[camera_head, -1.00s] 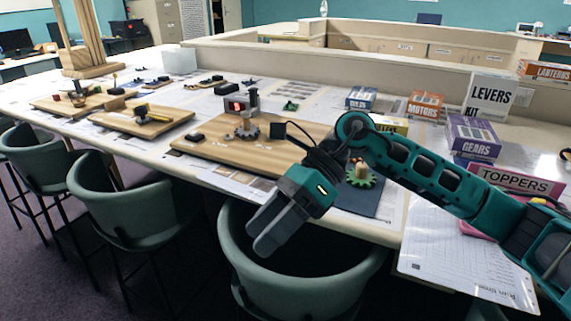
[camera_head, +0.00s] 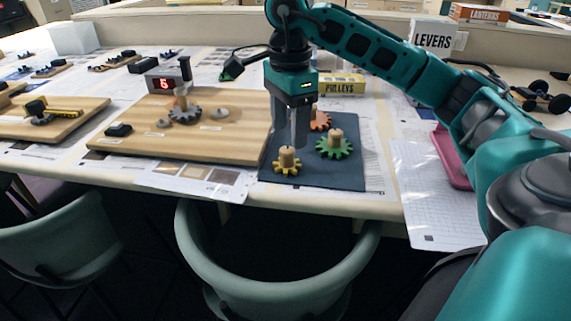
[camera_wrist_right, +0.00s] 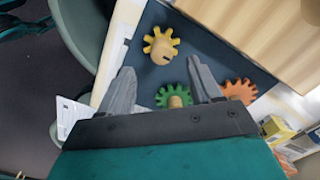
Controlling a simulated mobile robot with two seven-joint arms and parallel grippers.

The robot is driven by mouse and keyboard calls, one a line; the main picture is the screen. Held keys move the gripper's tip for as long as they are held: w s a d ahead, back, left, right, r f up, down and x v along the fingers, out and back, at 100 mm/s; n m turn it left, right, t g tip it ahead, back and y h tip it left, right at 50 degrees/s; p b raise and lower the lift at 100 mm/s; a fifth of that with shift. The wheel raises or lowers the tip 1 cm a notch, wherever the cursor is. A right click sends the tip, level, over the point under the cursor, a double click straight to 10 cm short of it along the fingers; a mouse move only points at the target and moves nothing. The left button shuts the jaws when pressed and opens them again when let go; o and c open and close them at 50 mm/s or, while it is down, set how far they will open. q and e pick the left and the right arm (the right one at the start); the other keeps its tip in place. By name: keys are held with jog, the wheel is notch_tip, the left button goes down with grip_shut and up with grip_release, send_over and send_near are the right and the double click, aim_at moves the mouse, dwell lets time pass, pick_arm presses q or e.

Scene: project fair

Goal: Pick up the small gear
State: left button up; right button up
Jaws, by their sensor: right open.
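Three gears with wooden pegs lie on a dark mat (camera_head: 310,180). The small yellow gear (camera_head: 287,163) is at the mat's front left. The larger green gear (camera_head: 334,146) is to its right, and the orange gear (camera_head: 320,121) is behind, partly hidden by my gripper. My right gripper (camera_head: 292,143) points down above the mat, just behind the yellow gear. My left gripper is out of view.
A wooden board (camera_head: 185,145) with a dark gear and a red display (camera_head: 168,80) is left of the mat. A yellow pulleys box (camera_head: 340,84) stands behind. A white sheet (camera_head: 435,190) lies on the right. Green chairs (camera_head: 275,275) line the front edge.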

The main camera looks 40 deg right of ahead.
aim_at(288, 149)
jog(key=shift+f, duration=0.75)
notch_tip(288, 149, down, 4)
jog(key=shift+w+d+f+b, duration=0.1)
jog(key=shift+f+b, duration=0.15)
jog(key=shift+b, duration=0.15)
jog(key=shift+f, duration=0.4)
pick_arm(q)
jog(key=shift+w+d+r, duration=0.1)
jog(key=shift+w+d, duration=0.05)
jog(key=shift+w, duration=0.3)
pick_arm(e)
jog(key=c, duration=1.1)
jog(key=shift+r, duration=0.2)
